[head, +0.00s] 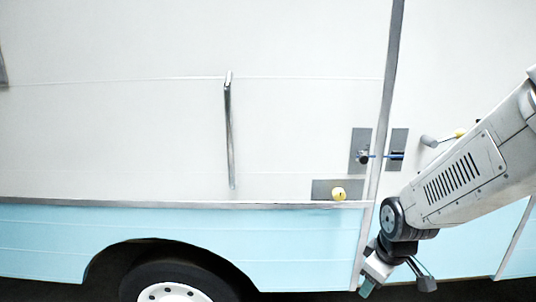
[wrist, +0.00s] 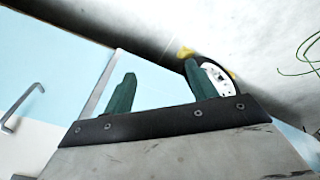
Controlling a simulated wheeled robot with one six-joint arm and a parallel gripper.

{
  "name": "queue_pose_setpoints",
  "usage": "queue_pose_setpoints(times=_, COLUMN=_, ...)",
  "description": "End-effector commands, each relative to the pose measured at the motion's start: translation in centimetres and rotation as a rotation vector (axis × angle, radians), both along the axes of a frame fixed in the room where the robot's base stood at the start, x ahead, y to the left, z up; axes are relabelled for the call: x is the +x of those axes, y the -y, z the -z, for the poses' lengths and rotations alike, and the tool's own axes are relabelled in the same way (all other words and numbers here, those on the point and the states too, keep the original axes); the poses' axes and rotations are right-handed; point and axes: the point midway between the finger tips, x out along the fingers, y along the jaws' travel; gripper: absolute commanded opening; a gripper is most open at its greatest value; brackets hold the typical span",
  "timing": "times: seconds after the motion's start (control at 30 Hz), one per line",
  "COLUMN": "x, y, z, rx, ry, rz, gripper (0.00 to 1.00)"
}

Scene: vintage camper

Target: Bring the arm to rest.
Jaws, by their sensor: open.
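My gripper (head: 368,282) hangs low at the right of the head view, at the end of my arm, in front of the light blue lower side of the camper (head: 300,245). In the wrist view my gripper (wrist: 160,70) shows two teal fingers standing well apart. Nothing is between them. The blue side panel shows behind them. The gripper appears to hold nothing. My arm slants down from the right edge of the head view and hides part of the camper's side.
A wheel (head: 172,290) is at the lower left. A vertical metal handle (head: 230,130) is on the white side. A yellow knob (head: 339,194) sits on a grey plate. Two grey plates (head: 398,138) flank the door seam with a blue piece across. A thin green loop (wrist: 306,55) shows in the wrist view.

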Motion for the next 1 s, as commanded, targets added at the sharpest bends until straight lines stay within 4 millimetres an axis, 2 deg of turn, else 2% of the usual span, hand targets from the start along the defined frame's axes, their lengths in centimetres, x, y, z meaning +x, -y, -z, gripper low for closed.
queue_pose_setpoints(times=0.03, x=-2.1, y=0.2, z=-1.8, rx=0.02, ry=-0.049, rz=0.099, gripper=0.57)
queue_pose_setpoints(times=0.2, x=-9.8, y=1.0, z=-6.9, rx=0.045, ry=-0.22, rz=0.429, gripper=0.57)
queue_pose_setpoints(times=0.3, x=-13.9, y=1.4, z=-9.7, rx=0.042, ry=-0.276, rz=0.576, gripper=0.57)
queue_pose_setpoints(times=0.43, x=-18.0, y=1.7, z=-12.6, rx=0.043, ry=-0.287, rz=0.68, gripper=0.57)
queue_pose_setpoints(times=0.53, x=-19.6, y=1.9, z=-14.1, rx=0.059, ry=-0.239, rz=0.686, gripper=0.57)
queue_pose_setpoints(times=0.7, x=-20.3, y=2.1, z=-15.7, rx=0.091, ry=-0.149, rz=0.686, gripper=0.57)
queue_pose_setpoints(times=1.0, x=-20.4, y=2.1, z=-16.1, rx=0.1, ry=-0.129, rz=0.687, gripper=0.57)
